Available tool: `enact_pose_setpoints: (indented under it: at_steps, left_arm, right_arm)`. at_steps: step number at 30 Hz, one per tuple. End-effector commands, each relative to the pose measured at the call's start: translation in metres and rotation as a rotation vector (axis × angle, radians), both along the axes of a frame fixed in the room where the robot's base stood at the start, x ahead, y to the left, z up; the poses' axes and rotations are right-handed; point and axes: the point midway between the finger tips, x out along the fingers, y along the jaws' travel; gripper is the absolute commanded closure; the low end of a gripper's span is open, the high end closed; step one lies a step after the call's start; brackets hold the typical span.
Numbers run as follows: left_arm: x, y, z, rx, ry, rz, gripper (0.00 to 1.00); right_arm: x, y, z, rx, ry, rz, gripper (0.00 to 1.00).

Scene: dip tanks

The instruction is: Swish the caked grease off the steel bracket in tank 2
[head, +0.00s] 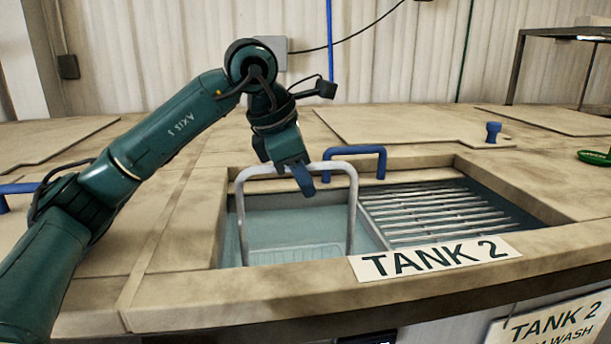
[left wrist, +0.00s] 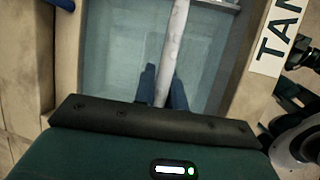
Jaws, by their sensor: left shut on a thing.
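My left gripper (head: 303,178) is shut on the pale metal handle (head: 240,205) of a wire basket, above the left part of tank 2. The handle also runs between my left gripper's fingers (left wrist: 163,88) in the left wrist view. The basket's wire bottom (head: 295,254) shows faintly under the blue-green liquid (head: 260,222) of tank 2. I cannot make out the steel bracket or any grease in either view. My right gripper is not seen in the head view.
A slatted drain rack (head: 440,213) fills the tank's right part. A blue handle (head: 368,152) stands behind the opening. The "TANK 2" sign (head: 435,259) lies on the front rim. Closed lids (head: 400,126) cover the counter behind. A green dish (head: 594,157) sits at far right.

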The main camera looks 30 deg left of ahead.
Motion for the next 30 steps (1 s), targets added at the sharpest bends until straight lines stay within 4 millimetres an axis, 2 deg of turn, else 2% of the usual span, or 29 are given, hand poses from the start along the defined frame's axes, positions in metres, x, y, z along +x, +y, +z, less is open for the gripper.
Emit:
enact_pose_setpoints:
  at_steps: [5,16,27,30]
  left_arm:
    - [0.008,-0.011,-0.001,-0.003,-0.001,-0.003,1.00]
    - [0.009,-0.013,-0.001,-0.002,-0.003,-0.003,1.00]
    - [0.023,-0.031,0.000,-0.003,-0.002,-0.004,1.00]
    - [0.023,-0.030,-0.001,-0.003,-0.003,-0.002,1.00]
  right_arm:
    - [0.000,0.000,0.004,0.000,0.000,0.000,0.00]
    - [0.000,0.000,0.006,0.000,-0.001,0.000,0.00]
    - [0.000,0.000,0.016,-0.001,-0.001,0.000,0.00]
    - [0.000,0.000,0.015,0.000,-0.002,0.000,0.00]
